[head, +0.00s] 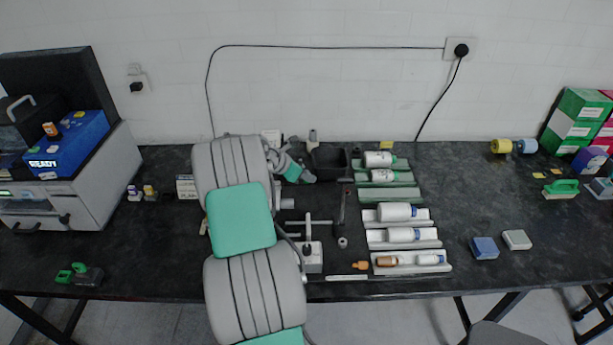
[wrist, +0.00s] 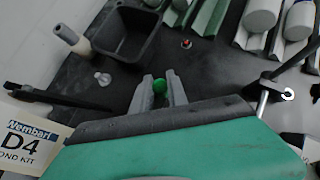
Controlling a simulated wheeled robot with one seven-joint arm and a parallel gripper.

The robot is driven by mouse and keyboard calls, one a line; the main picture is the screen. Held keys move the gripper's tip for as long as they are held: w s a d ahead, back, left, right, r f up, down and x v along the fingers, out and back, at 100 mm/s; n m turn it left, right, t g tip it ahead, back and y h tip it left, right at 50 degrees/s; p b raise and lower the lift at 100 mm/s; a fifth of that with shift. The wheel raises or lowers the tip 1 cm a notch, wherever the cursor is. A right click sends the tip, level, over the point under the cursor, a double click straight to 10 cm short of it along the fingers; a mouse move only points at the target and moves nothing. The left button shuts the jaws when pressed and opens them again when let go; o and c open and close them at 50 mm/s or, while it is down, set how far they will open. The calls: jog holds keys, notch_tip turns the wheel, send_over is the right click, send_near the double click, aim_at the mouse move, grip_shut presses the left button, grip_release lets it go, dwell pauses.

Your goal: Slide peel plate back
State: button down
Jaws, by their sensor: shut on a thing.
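In the wrist view my gripper (wrist: 158,94) has its two grey fingers closed around a small round green knob (wrist: 158,86). Whether this knob belongs to the peel plate cannot be told, because my green and black wrist housing hides what lies below it. In the head view my arm covers the middle left of the bench, and the fingertips cannot be made out. No plate surface shows clearly in either view.
A black bin (head: 330,160) stands behind the gripper area. Racks with white bottles (head: 397,212) lie to the right. A black bar (wrist: 60,96) and a printed card (wrist: 32,140) are at left in the wrist view.

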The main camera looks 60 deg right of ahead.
jog(key=d, duration=0.1)
jog(key=w+d, duration=0.1)
jog(key=w+d+p, duration=0.1)
jog(key=shift+d, duration=0.25)
jog(key=shift+s, duration=0.1)
jog(key=c, duration=1.3)
grip_release()
jog(key=shift+a+r, duration=0.1)
jog(key=b+v, duration=0.1)
jog(key=v, duration=0.6)
jog(key=shift+a+r, duration=0.2)
